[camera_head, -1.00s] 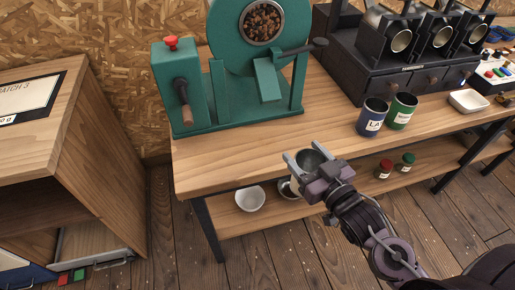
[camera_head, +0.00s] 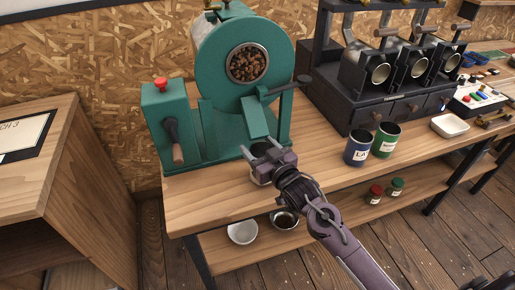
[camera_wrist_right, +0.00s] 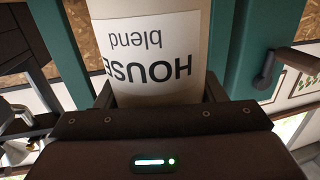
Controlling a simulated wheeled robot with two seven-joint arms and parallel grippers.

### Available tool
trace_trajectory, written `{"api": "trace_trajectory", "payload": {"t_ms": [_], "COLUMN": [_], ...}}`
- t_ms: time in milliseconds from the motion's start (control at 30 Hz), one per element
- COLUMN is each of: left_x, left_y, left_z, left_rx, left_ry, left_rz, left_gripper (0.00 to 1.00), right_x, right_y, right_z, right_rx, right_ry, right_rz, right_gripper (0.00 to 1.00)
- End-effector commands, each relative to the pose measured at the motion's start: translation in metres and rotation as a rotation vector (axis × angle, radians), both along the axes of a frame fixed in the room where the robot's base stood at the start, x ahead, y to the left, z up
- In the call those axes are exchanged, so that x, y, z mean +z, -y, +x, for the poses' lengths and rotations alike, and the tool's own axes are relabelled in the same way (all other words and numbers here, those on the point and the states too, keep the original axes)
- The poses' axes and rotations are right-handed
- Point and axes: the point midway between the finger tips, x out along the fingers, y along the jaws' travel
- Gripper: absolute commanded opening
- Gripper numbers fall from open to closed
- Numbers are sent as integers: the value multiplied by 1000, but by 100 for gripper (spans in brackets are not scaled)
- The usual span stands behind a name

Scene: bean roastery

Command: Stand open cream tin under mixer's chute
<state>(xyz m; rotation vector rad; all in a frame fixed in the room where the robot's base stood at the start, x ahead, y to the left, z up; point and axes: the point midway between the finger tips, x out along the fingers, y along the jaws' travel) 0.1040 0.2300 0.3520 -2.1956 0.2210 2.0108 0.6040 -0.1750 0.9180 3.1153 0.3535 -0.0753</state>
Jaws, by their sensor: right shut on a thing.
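The green mixer (camera_head: 212,75) stands on the bench, with beans behind its round window. Its chute (camera_head: 255,118) slopes down at the front. My right gripper (camera_head: 262,152) is shut on the cream tin, just below and in front of the chute's lower end. In the right wrist view the cream tin (camera_wrist_right: 152,90) fills the space between the fingers, its white label reading "HOUSE blend" upside down. In the head view the gripper hides most of the tin. I cannot tell whether its base touches the bench. My left gripper is out of view.
A blue tin (camera_head: 358,148) and a green tin (camera_head: 386,139) stand to the right, near a black machine (camera_head: 385,75) with several barrels. The mixer's handle (camera_head: 290,86) juts right above the chute. Bowls and small jars sit on the lower shelf (camera_head: 330,222).

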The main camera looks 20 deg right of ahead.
Motion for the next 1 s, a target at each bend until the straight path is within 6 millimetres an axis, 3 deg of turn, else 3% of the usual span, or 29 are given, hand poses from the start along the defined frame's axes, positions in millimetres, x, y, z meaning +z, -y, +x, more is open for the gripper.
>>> {"api": "trace_trajectory", "payload": {"t_ms": [67, 200, 567, 600, 733, 1000], "left_x": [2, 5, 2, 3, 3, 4], "left_y": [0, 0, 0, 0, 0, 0], "left_z": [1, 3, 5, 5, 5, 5], "left_rx": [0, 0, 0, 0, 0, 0], "left_ry": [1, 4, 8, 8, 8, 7], "left_rz": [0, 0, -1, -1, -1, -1], "left_gripper": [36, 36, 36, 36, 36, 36], "right_x": [2, -14, -18, -17, -17, -17], "right_y": [-4, -2, -2, -2, -2, -2], "right_z": [13, 9, 9, 9, 9, 8], "right_rx": [1, 1, 1, 1, 1, 1], "right_ry": [2, -1, 1, 0, 0, 0], "right_rz": [0, -1, -1, -1, -1, -1], "right_gripper": [22, 22, 22, 68, 85, 85]}}
